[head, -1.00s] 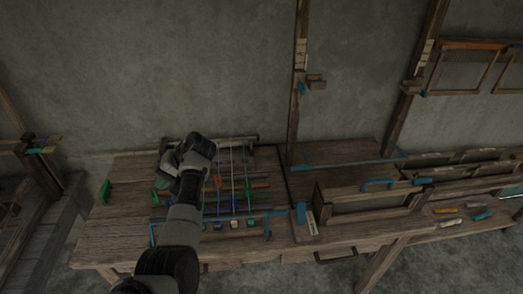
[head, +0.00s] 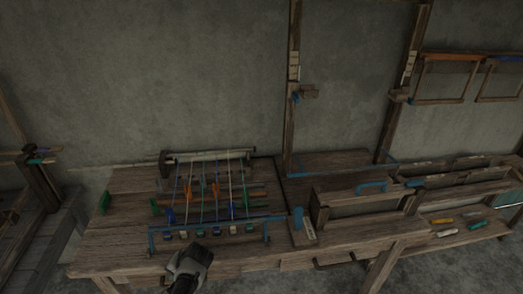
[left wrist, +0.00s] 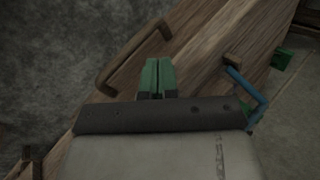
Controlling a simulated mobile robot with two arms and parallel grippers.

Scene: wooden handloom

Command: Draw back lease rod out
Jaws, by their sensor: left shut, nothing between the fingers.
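The small loom stands on the wooden bench, with coloured warp threads (head: 216,190) running from a pale back roller (head: 210,155) to a blue front bar (head: 215,222). Thin rods (head: 256,188) lie across the threads; they are too small and dark for me to tell the back lease rod apart surely. My left gripper (head: 190,262) is at the bench's front edge, in front of the loom and apart from the rods. In the left wrist view its green fingers (left wrist: 157,78) are shut together and empty. My right gripper is not in view.
A wooden frame (head: 365,205) with a blue handle stands to the right. A wooden post (head: 293,90) rises behind. A drawer handle shows in the left wrist view (left wrist: 125,55). Bare bench lies left of the loom.

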